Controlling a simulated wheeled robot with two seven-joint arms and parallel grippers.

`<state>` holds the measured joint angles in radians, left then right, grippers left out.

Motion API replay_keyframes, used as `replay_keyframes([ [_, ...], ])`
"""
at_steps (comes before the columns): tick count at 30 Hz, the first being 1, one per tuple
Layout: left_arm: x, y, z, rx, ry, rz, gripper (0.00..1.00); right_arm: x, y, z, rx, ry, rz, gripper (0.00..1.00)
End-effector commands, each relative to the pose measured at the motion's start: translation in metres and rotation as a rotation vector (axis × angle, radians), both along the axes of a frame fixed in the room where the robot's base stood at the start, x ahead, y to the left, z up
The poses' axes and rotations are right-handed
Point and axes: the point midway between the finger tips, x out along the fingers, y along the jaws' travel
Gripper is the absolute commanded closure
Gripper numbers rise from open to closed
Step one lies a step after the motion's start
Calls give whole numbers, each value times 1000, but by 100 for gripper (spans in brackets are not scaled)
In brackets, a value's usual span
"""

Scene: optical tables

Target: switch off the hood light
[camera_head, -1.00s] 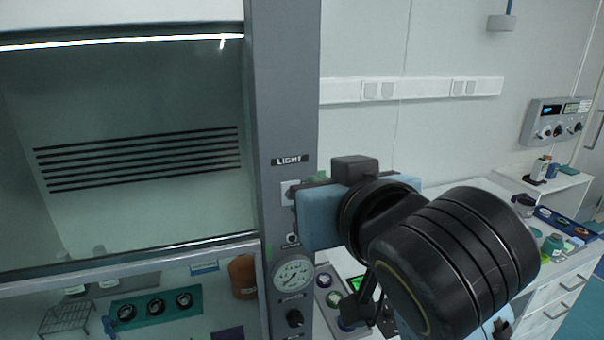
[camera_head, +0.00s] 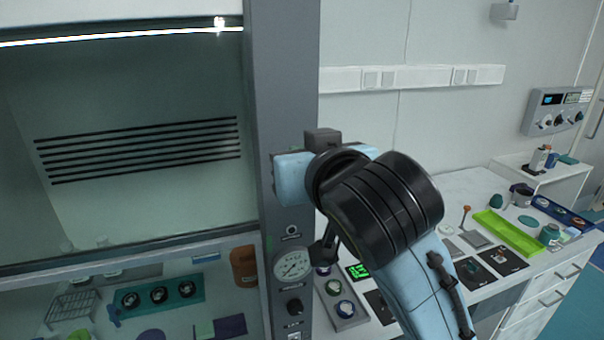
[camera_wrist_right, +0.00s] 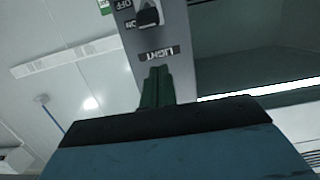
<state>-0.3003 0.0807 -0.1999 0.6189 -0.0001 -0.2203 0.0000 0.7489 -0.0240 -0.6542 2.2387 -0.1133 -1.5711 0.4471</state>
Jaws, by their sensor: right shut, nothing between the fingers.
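The hood light (camera_head: 120,38) is a bright strip along the top of the fume hood, and it is lit. It also glows in the right wrist view (camera_wrist_right: 262,88). The black light switch (camera_wrist_right: 148,15) sits on the grey hood post, with OFF and ON marks beside it and the LIGHT label (camera_wrist_right: 158,54), all upside down. I cannot tell which way the switch is tipped. My right gripper (camera_wrist_right: 156,72) is shut and empty, its dark green fingertips appearing just short of the label. In the head view, its blue body hides the switch and label. My left gripper is out of view.
The grey post (camera_head: 284,80) also carries a round gauge (camera_head: 292,264) and a black knob (camera_head: 294,306) below the gripper. The hood's glass sash (camera_head: 140,200) is left of it. A bench (camera_head: 470,185) with a green tray (camera_head: 508,234) stands right.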

Motion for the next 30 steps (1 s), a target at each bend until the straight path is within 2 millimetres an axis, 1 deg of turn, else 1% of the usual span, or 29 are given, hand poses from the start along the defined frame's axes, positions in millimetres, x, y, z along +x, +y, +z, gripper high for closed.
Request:
replay_keyframes([
  [1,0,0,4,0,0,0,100,10,3,-1,-3,3,-2,100],
  [3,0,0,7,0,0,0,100,21,6,-4,-3,2,-2,100],
  [6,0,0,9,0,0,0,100,9,3,-21,-3,2,0,100],
  [12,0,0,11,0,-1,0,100,0,0,-36,-2,-1,-1,100],
  [25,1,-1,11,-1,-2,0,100,-1,0,-38,1,-3,0,100],
  [30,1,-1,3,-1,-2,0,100,0,0,-42,11,-34,2,100],
])
